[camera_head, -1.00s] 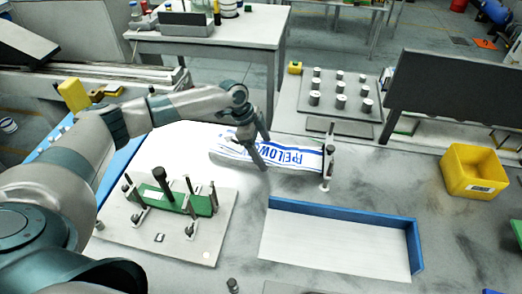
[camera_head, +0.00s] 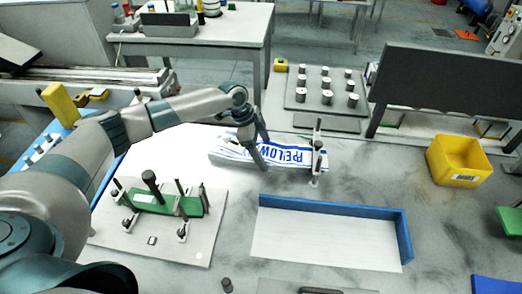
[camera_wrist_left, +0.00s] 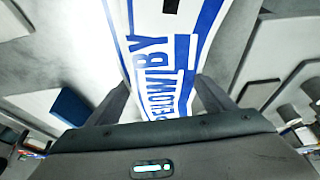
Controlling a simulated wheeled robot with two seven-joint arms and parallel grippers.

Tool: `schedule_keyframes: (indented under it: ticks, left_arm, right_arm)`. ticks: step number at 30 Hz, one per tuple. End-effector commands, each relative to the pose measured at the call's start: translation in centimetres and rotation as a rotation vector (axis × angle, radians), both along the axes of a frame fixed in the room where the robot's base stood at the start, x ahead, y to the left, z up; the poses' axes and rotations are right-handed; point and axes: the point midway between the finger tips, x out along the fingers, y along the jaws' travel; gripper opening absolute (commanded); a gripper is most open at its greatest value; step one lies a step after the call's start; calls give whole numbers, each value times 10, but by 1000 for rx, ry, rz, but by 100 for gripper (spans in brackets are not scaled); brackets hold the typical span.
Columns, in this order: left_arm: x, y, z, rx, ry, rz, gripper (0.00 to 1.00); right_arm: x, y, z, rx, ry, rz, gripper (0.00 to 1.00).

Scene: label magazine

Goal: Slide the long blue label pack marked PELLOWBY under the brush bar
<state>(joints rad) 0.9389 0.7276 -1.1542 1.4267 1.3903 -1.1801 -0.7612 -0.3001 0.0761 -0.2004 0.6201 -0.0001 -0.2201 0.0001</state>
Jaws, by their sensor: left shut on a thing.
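The long label pack (camera_head: 290,157), white with blue stripes and blue lettering, lies on the grey table. In the left wrist view the pack (camera_wrist_left: 160,60) reads PELLOWBY. My left gripper (camera_head: 262,156) is shut on it around mid-length, with a finger on each side; its fingers (camera_wrist_left: 165,98) also flank the pack in the wrist view. The brush bar (camera_head: 317,147) stands across the pack's right end on small posts. The pack's right end shows slightly past the bar. Part of the lettering is hidden behind my fingers. My right gripper is not in view.
A blue-edged tray (camera_head: 403,240) lies in front of the pack. A board (camera_head: 205,235) with a green fixture and posts is at front left. Behind are a plate with several metal pegs (camera_head: 325,85) and a dark panel (camera_head: 440,85). A yellow bin (camera_head: 460,160) stands right.

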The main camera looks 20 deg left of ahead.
Motion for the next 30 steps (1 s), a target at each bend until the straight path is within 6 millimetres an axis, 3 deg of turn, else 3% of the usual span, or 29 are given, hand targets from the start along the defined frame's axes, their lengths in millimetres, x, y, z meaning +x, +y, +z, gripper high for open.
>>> schedule_keyframes:
  ticks: [30]
  left_arm:
    - [10,-37,1,-2,-1,0,27]
  right_arm:
    - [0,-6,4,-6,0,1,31]
